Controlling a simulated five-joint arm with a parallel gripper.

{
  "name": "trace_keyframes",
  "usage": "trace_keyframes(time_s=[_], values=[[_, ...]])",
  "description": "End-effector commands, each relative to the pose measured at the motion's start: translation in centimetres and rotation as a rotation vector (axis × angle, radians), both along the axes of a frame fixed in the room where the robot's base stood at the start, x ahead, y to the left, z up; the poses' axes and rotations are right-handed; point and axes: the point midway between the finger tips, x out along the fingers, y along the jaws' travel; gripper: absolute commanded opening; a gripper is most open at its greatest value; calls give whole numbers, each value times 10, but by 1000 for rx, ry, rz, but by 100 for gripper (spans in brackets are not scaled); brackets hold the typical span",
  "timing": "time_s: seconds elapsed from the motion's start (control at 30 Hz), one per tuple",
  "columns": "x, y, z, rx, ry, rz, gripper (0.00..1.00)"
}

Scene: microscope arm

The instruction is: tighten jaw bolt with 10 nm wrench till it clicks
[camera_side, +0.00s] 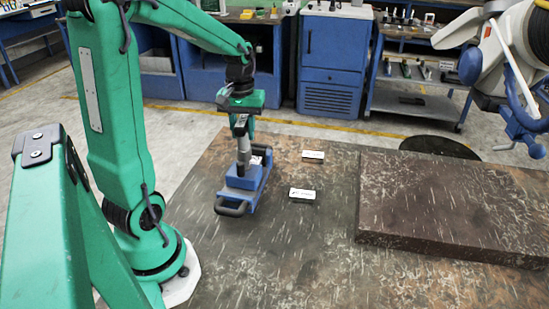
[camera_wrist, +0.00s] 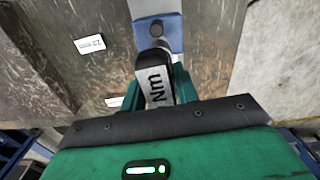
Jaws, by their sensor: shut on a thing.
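My gripper (camera_side: 241,117) is shut on a grey wrench (camera_side: 243,148), which hangs upright below it. In the wrist view the wrench (camera_wrist: 157,87) sits between my green fingers (camera_wrist: 155,98). Its side reads "Nm"; the number is not visible. The wrench's lower end is at a blue block with a dark handle (camera_side: 241,190) on the table; I cannot tell whether it is seated in it or just above. The blue block (camera_wrist: 170,43) also shows at the top of the wrist view. I cannot make out the jaw bolt.
Two white labels (camera_side: 313,155) (camera_side: 302,194) lie right of the blue block. A raised stone slab (camera_side: 455,205) fills the table's right. A white microscope arm with blue knobs (camera_side: 505,65) hangs at upper right. The table (camera_side: 275,265) in front is clear.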

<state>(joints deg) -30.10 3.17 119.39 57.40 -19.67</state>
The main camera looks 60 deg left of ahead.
Motion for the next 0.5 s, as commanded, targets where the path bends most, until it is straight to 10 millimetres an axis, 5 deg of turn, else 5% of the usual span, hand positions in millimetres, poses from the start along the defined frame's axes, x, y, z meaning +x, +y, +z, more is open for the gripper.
trace_keyframes(time_s=[0.5], values=[[1,0,22,2,-3,0,0]])
